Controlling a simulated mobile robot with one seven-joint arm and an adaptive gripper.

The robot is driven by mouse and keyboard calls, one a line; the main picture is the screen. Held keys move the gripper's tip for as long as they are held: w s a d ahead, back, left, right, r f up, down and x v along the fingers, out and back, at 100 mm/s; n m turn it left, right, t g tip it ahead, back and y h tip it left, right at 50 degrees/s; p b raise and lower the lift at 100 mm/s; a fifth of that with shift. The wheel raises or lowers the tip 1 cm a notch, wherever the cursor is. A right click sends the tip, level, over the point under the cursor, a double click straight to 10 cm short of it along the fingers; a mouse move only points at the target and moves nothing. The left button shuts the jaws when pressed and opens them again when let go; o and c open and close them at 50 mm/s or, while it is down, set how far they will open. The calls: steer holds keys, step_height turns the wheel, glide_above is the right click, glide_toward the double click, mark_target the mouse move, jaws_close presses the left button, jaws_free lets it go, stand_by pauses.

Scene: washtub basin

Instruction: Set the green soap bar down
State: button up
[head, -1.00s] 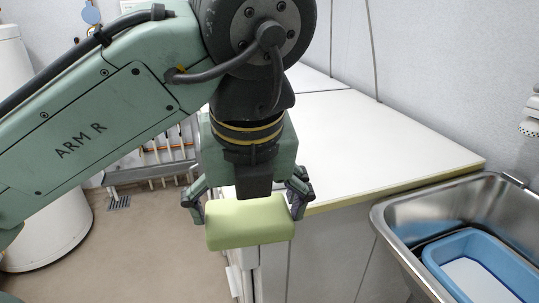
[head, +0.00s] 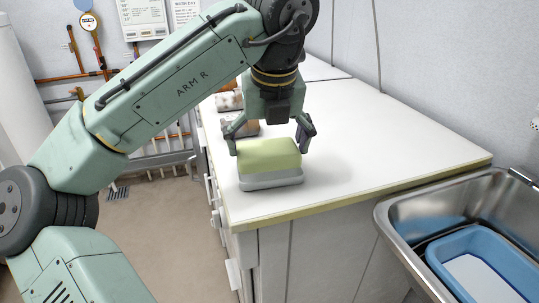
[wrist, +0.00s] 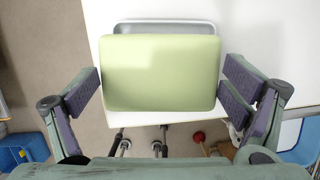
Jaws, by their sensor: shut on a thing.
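The pale green soap bar (head: 268,155) is a rounded block held between the two fingers of my gripper (head: 269,140). It lies level over a grey soap dish (head: 271,181) near the counter's left front corner. I cannot tell whether the bar touches the dish. In the wrist view the bar (wrist: 160,73) sits between the purple finger pads (wrist: 160,92), and the dish's far rim (wrist: 165,27) shows beyond it. The bar hides the rest of the dish there.
The white counter (head: 370,150) is clear to the right. Behind my gripper are some rolled or cylindrical items (head: 229,101). A steel sink (head: 400,215) with a blue washtub (head: 445,252) is at the right. The counter's front edge is close.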

mark_target(270, 147)
steer(key=shift+w, duration=0.3)
steer(key=x, duration=0.3)
steer(key=shift+d+f, duration=0.1)
steer(key=shift+d, duration=0.05)
steer(key=shift+f, duration=0.25)
steer(key=shift+s+f, duration=0.1)
steer(key=shift+f, duration=0.1)
steer(key=o, duration=1.2)
steer(key=shift+r, duration=0.15)
steer(key=p+v, duration=0.1)
steer(key=v, duration=1.1)
